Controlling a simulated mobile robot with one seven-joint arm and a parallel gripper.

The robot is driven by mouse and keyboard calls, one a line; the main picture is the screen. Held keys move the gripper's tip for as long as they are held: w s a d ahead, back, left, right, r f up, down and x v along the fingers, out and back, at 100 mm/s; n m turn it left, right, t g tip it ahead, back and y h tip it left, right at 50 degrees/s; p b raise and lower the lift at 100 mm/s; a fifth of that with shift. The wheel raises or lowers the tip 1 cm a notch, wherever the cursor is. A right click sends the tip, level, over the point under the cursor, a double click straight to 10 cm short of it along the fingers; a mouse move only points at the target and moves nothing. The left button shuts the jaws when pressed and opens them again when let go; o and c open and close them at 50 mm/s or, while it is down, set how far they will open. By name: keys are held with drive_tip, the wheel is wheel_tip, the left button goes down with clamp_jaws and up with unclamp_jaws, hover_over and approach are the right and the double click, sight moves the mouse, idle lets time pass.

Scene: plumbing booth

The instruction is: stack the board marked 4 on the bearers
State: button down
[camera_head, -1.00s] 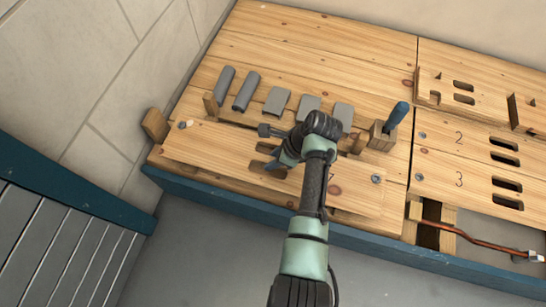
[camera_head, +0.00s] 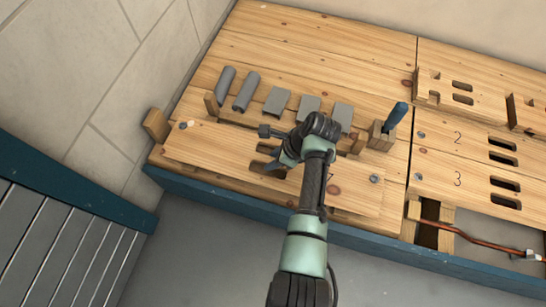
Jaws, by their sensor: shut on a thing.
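A long pale wooden board (camera_head: 225,158) lies level along the front of the bench at left, with a screw head near each end. Only part of a dark mark shows on it beside my arm, so I cannot read its number. My gripper (camera_head: 270,163) is shut on this board near its middle; my wrist and forearm hide part of it. Wooden bearer pieces show behind the board, at the left (camera_head: 211,106) and at the right (camera_head: 358,144). Whether the board touches the bearers underneath cannot be seen.
Several grey pieces (camera_head: 245,91) lie in a row behind the board. A blue-handled tool (camera_head: 396,117) stands in a wooden block (camera_head: 381,136). Boards marked 2 (camera_head: 458,139) and 3 (camera_head: 458,180) lie at right. An open gap shows a copper pipe (camera_head: 480,243).

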drive_tip(key=c, duration=0.7)
unclamp_jaws()
drive_tip(key=shift+o, duration=0.5)
drive_tip(key=shift+s, duration=0.1)
drive_tip(key=p+v, duration=0.9)
drive_tip(key=v, duration=0.4)
drive_tip(key=shift+w+r, duration=0.1)
drive_tip(key=shift+w, duration=0.15)
